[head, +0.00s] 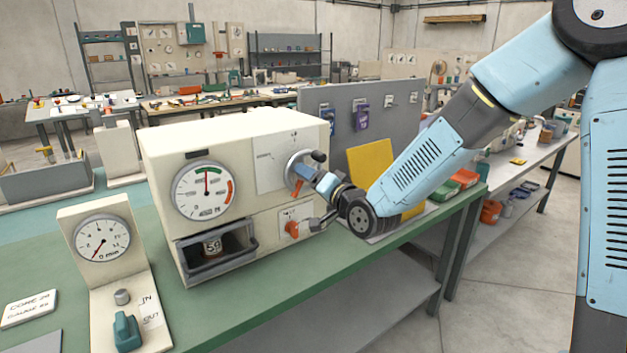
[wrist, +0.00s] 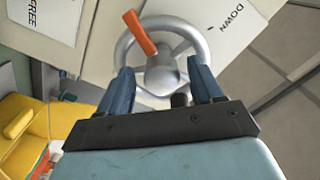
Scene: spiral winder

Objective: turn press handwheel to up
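The press handwheel (head: 297,168) is a silver spoked wheel on the right face of the cream press (head: 230,140). In the wrist view the handwheel (wrist: 120,50) fills the top centre. Its orange pointer (wrist: 140,32) points to the upper left, away from the DOWN label (wrist: 232,30) at upper right. A black knob (wrist: 180,100) shows low on the wheel. My gripper (head: 318,180) is at the wheel; in the wrist view my gripper (wrist: 161,68) has its blue fingers apart on both sides of the hub. Whether they touch the wheel is unclear.
Below the wheel, an orange-pointered lever (head: 291,229) with a grey arm sits close under my gripper. A FREE label (wrist: 48,15) shows at upper left in the wrist view. A yellow panel (head: 371,168) stands behind my wrist. Green bench edge (head: 330,268) runs below.

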